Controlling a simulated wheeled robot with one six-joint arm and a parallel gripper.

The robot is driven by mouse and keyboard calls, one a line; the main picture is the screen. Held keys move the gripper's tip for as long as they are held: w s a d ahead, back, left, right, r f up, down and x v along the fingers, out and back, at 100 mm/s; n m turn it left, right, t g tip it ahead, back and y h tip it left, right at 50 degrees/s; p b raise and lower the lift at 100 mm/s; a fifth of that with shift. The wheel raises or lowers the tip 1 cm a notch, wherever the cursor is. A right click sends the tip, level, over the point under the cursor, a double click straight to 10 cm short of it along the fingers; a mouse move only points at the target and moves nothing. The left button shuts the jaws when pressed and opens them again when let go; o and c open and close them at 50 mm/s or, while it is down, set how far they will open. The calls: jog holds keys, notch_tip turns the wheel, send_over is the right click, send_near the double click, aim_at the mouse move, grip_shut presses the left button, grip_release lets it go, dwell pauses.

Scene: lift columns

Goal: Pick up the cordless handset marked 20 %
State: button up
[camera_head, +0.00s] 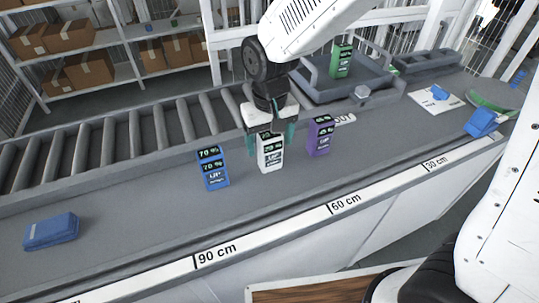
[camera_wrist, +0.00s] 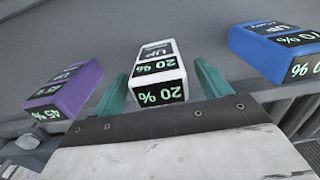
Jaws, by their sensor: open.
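The white cordless handset (camera_head: 270,153) stands upright on the grey counter, between a blue and a purple one. In the wrist view the white handset (camera_wrist: 158,78) reads 20 % on its top and face. My gripper (camera_head: 270,140) is above and around it, with one teal finger on each side. In the wrist view my gripper (camera_wrist: 163,85) shows a gap between each finger and the handset, so it is open and not holding it. The lower part of the handset is foreshortened in the wrist view.
The blue handset (camera_head: 212,168) marked 70 % stands close on the left, the purple handset (camera_head: 320,136) marked 45 % (camera_wrist: 66,92) on the right. A green handset (camera_head: 341,60) stands in a grey tray (camera_head: 372,85). A blue object (camera_head: 51,231) lies at front left.

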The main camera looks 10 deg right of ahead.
jog(key=shift+f, duration=0.2)
jog(key=c, duration=1.5)
jog(key=shift+r, duration=0.15)
